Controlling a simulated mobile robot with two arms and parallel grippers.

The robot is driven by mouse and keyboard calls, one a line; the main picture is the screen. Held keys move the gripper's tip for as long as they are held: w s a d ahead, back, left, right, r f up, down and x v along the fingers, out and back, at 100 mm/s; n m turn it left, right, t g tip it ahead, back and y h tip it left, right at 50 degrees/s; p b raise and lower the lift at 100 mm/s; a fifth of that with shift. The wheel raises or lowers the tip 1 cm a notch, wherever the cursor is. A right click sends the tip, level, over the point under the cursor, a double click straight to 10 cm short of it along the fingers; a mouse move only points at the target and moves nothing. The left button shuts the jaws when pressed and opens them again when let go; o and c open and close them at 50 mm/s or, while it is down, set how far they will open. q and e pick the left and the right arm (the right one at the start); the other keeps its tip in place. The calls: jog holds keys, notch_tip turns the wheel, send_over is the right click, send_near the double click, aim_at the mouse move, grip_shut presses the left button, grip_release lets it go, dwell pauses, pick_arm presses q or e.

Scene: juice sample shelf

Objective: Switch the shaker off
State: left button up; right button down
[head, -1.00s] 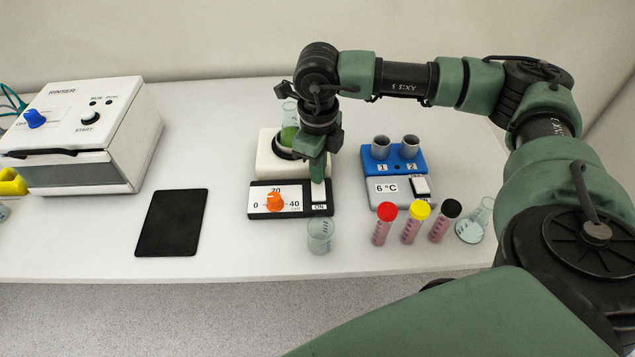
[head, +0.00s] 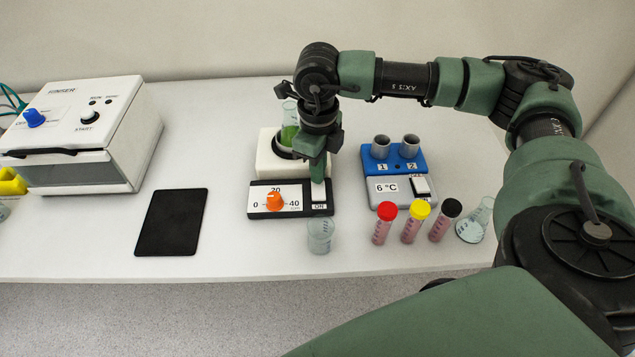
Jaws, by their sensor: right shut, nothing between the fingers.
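The shaker (head: 265,160) is a white block with a black-edged front panel. The panel has an orange dial (head: 273,202) on a scale marked 0, 20 and 40. A white switch (head: 318,193) sits at the panel's right end, with a small label below it that seems to read ON. A clear vessel with green liquid (head: 290,130) stands on the shaker, partly hidden by my gripper. My right gripper (head: 317,178) points down, shut and empty, with its tips at the top of the switch. I cannot tell whether they touch it. My left gripper is not in view.
A small clear beaker (head: 320,236) stands just in front of the switch. To the right are a blue and grey 6 °C block (head: 402,188), several capped tubes (head: 411,224) and a flask (head: 474,222). A black pad (head: 171,222) and the rinser (head: 85,130) are left.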

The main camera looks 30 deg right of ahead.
jog(key=shift+f+b, duration=0.75)
jog(key=shift+f, duration=0.1)
dwell(0.3)
jog(key=shift+r+p, duration=1.95)
jog(key=shift+r, duration=1.6)
jog(key=shift+f, duration=0.1)
